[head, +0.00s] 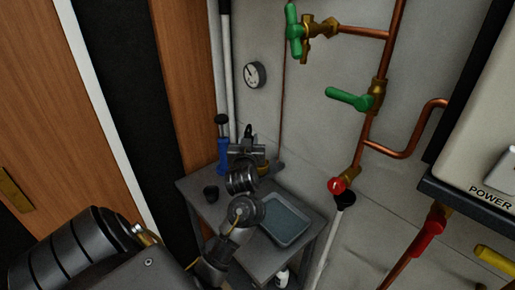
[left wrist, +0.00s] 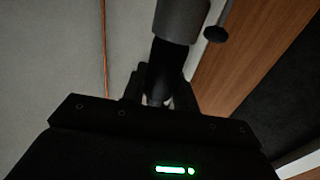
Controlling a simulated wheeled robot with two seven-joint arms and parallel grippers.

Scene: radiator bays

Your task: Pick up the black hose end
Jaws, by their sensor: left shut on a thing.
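My left gripper (head: 247,142) is above the back of the small grey table, shut on a dark piece that I take to be the black hose end (left wrist: 168,62). In the left wrist view the fingers (left wrist: 158,92) close around its narrow black part, and a wider dark grey cylinder continues above it. In the head view the wrist and gripper hide most of the held piece; only a small black part (head: 248,130) shows above the jaws. My right gripper is out of view.
A gauge (head: 255,75) is on the wall. Copper pipes with green valves (head: 347,97) and a red cap (head: 337,185) are to the right, beside a black-topped white tube (head: 344,200).

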